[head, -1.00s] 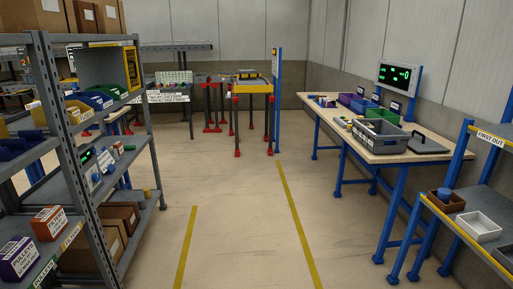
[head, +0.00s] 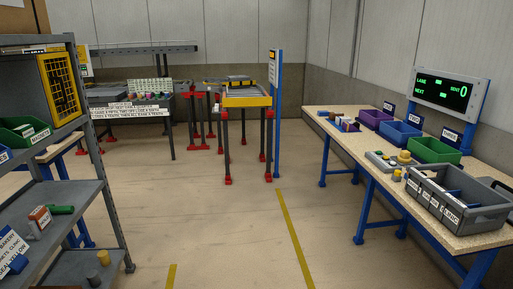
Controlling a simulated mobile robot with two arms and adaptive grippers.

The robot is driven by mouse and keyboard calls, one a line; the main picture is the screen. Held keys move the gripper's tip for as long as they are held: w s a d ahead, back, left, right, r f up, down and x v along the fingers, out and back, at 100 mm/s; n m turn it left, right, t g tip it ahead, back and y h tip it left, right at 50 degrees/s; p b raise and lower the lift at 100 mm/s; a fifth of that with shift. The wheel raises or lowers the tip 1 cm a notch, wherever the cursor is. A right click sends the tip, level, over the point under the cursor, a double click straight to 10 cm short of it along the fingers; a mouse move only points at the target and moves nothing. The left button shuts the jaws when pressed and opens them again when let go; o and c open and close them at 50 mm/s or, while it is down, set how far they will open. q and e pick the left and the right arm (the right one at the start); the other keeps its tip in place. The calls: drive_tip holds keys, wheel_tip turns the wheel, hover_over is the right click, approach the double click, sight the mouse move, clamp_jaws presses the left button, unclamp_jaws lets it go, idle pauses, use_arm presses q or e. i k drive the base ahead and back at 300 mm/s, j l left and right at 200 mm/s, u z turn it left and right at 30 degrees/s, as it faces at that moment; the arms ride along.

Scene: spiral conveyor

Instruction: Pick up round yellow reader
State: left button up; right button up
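A small round yellow item (head: 404,156) shows on the wooden table at the right, on or beside a flat grey device (head: 384,162). A smaller yellowish piece (head: 397,175) stands just in front of it. A short yellow cylinder (head: 104,258) stands on a lower level of the left shelf. They are too small for me to tell which, if any, is the round yellow reader. Neither of my grippers is in view.
The wooden table (head: 345,141) holds purple (head: 375,119), blue (head: 400,133) and green (head: 435,151) bins, a grey crate (head: 455,205) and a lit display (head: 443,90). A metal shelf (head: 75,195) edges the left. A yellow-topped stand (head: 247,100) is ahead. The floor between is clear.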

sight(404, 156)
drive_tip(key=i+l+z, duration=0.2)
drive_tip(key=i, duration=0.35)
drive_tip(key=i+j+z, duration=0.15)
drive_tip(key=i, duration=0.4)
drive_tip(key=i+z, duration=0.2)
drive_tip(key=i, duration=0.4)
drive_tip(key=i+j+z, duration=0.2)
drive_tip(key=i, duration=0.35)
drive_tip(key=i+j+z, duration=0.2)
drive_tip(key=i, duration=0.35)
drive_tip(key=l, duration=0.1)
